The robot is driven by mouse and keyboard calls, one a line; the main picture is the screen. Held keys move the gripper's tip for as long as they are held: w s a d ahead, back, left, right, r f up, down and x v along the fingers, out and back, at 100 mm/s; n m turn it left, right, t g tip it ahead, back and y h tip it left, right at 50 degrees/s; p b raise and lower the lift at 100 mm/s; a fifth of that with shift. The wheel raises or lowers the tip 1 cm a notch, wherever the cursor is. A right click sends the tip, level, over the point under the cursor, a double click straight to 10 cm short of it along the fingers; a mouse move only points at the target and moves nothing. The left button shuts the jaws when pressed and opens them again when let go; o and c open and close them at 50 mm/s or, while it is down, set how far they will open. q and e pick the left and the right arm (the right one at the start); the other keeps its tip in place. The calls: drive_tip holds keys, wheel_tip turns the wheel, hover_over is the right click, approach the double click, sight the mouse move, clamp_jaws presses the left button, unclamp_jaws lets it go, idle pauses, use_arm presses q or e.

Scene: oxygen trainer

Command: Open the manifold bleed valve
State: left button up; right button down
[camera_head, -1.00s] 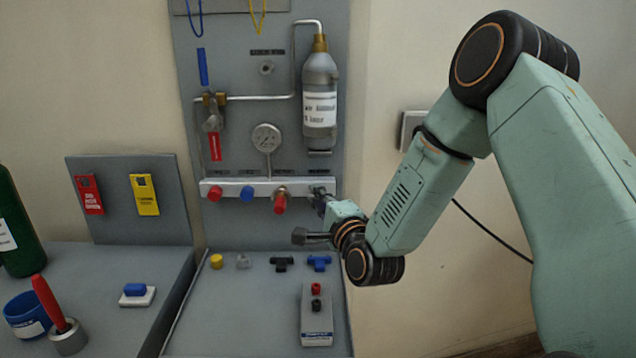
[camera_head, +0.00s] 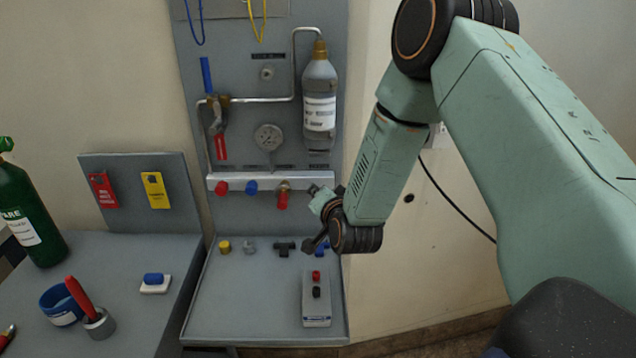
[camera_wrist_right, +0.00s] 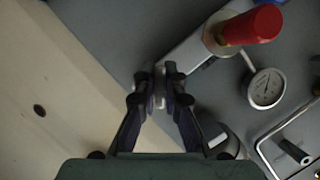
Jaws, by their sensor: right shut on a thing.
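The white manifold bar (camera_head: 240,184) runs across the grey panel, with red and blue fittings along its front. My right gripper (camera_head: 318,192) is at the bar's right end. In the right wrist view my fingers (camera_wrist_right: 160,88) are closed on a small grey piece (camera_wrist_right: 159,97) at the end of the bar, which appears to be the manifold bleed valve. The fingers cover most of it, so I cannot tell how far it is turned. A large red fitting (camera_wrist_right: 250,26) is close by, apart from the fingers. My left gripper is not in view.
A pressure gauge (camera_head: 269,138) and a grey bottle (camera_head: 319,95) are mounted above the bar. Below, a shelf (camera_head: 255,300) holds small fittings and a grey box (camera_head: 316,306). A green cylinder (camera_head: 32,215) stands at left.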

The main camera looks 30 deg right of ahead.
drive_tip(key=n+g+h+p, duration=0.1)
drive_tip(key=n+p, duration=0.2)
drive_tip(key=shift+r+h, duration=0.1)
drive_tip(key=shift+h, duration=0.2)
drive_tip(key=shift+d+n+g+h+p, duration=0.1)
drive_tip(key=shift+n+g+h+p, duration=0.6)
drive_tip(key=shift+n+p, duration=0.55)
drive_tip(key=c, duration=1.4)
unclamp_jaws()
drive_tip(key=shift+s, duration=0.1)
drive_tip(key=shift+v, duration=5.95)
